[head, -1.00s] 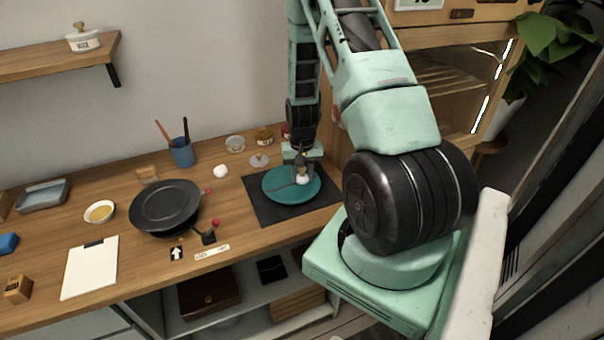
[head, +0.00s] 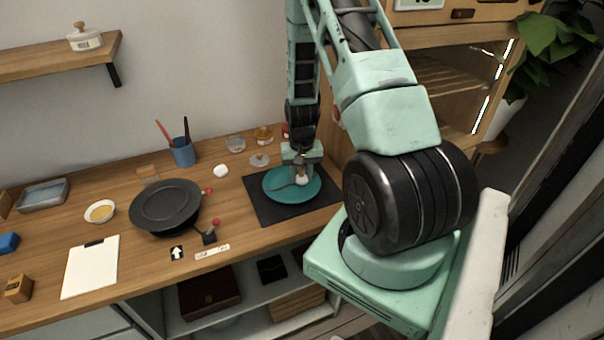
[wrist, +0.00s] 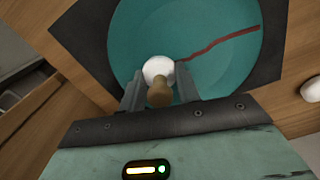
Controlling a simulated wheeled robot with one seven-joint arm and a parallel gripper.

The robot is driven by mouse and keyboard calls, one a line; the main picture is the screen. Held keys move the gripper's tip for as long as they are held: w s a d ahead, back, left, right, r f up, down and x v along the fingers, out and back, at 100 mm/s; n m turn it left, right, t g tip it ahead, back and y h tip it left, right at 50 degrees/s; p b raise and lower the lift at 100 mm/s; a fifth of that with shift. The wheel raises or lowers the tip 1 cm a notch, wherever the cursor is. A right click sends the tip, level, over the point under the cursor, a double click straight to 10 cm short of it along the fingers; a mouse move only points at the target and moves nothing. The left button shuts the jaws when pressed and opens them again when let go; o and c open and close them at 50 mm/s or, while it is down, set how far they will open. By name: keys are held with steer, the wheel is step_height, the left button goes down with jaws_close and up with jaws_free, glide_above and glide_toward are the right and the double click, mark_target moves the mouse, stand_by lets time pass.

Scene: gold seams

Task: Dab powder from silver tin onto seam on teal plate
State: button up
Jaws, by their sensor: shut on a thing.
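My gripper (wrist: 159,88) is shut on a dabber with a wooden handle (wrist: 160,94) and a round white pad (wrist: 158,69). The teal plate (head: 279,194) lies on a dark mat, and my gripper is over its right part. A dark red seam (wrist: 222,42) runs across the plate, starting beside the pad in the wrist view. The pad is at or just above the plate; I cannot tell if it touches. The silver tin (head: 235,144) stands behind the plate to the left, by the wall. Any powder on the pad is not visible.
A clear lid with a knob (head: 259,160) and a white lump (head: 220,171) lie near the dark mat (head: 263,214). A gold tin (head: 264,135) stands by the silver one.

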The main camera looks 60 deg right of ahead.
mark_target(280, 187)
steer(key=shift+w+a, duration=0.35)
steer(key=shift+w, duration=0.2)
steer(key=shift+a, duration=0.95)
steer(key=shift+w+a+r, duration=0.1)
steer(key=shift+w+a, duration=0.1)
steer(key=shift+w, duration=0.55)
steer(key=shift+s+a, duration=0.1)
steer(key=shift+a, duration=0.65)
steer(key=shift+w+a, duration=0.35)
steer(key=shift+w, duration=0.45)
steer(key=shift+r+p, duration=0.7)
